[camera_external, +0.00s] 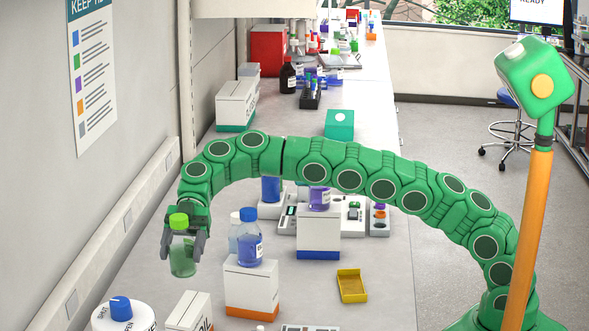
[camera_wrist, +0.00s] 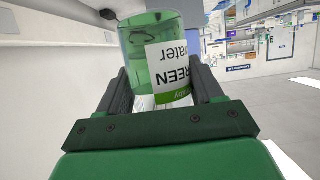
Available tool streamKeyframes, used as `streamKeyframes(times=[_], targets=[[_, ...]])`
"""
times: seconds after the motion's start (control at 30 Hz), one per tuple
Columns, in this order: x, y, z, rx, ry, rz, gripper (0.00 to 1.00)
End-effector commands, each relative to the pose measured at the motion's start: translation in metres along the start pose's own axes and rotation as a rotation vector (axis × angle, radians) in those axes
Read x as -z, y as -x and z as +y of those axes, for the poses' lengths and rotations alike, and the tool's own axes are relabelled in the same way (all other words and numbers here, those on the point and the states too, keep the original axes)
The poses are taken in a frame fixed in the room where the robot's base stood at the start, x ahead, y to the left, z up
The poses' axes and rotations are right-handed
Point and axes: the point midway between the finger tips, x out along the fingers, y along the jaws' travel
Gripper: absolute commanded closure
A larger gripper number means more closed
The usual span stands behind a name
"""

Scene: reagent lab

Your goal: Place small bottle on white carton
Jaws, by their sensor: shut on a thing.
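My gripper (camera_external: 182,243) is shut on a small clear bottle of green liquid (camera_external: 183,262) with a green cap, held upright over the left side of the bench. In the wrist view the bottle (camera_wrist: 145,45) sits between the fingers, its label upside down. Several white cartons show. One with an orange stripe (camera_external: 251,287) is right of and nearer than my gripper, with a blue-capped bottle (camera_external: 249,243) apparently on top. One with a blue stripe (camera_external: 318,236) bears a purple bottle (camera_external: 320,200). Another carton (camera_external: 190,312) is at the front, partly cut off.
A large white container with a blue cap (camera_external: 121,314) stands front left. A yellow tray (camera_external: 352,285) lies right of the cartons. A green-striped carton (camera_external: 236,104) and a teal box (camera_external: 339,124) stand farther back. The wall is close on the left.

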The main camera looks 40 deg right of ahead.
Motion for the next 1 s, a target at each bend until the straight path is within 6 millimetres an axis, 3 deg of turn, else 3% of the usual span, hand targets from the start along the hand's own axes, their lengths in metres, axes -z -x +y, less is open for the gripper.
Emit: streamKeyframes(times=[0.3,0.53,0.8,1.0], targets=[[-0.045,-0.018,0.0,-0.001,-0.004,0.0,0.71],[-0.056,-0.022,0.0,-0.002,-0.003,0.001,0.71],[-0.084,-0.034,0.0,0.0,-0.003,0.001,0.71],[-0.085,-0.035,0.0,-0.001,-0.001,0.001,0.71]])
